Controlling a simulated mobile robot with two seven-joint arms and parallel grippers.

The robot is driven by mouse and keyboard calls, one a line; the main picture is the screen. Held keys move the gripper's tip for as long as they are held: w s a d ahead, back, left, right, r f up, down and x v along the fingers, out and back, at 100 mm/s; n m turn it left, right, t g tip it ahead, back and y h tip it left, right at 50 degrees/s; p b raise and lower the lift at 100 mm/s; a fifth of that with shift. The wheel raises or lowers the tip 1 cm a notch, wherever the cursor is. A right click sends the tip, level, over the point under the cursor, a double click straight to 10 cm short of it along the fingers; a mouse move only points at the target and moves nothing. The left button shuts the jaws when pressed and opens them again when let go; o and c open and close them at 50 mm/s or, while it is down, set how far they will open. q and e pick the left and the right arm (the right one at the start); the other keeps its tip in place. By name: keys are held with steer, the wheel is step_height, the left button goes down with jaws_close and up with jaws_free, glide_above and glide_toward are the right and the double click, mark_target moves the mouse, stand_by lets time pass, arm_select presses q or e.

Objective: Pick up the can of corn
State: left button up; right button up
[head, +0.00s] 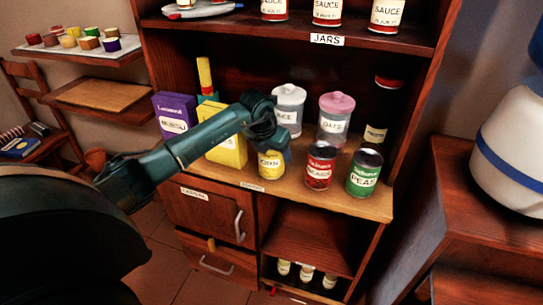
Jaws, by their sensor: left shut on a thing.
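The can of corn (271,165) is a small yellow can with a white label, standing upright at the front of the middle shelf. My left gripper (273,146) comes in from the left and is shut on the upper part of this can, hiding its top. I cannot tell whether the can's base touches the shelf. A red can (320,166) and a green can labelled PEAS (364,171) stand to its right. My right gripper is not in view.
A yellow box (226,150) and a purple box (175,113) stand to the left. A white-lidded jar (288,108), a pink-lidded jar (334,116) and a dark bottle (382,108) stand behind the cans. The upper shelf (290,29) overhangs them.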

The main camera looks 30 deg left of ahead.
arm_select(q)
steer(key=shift+w+r, duration=0.1)
steer(key=c, duration=0.5)
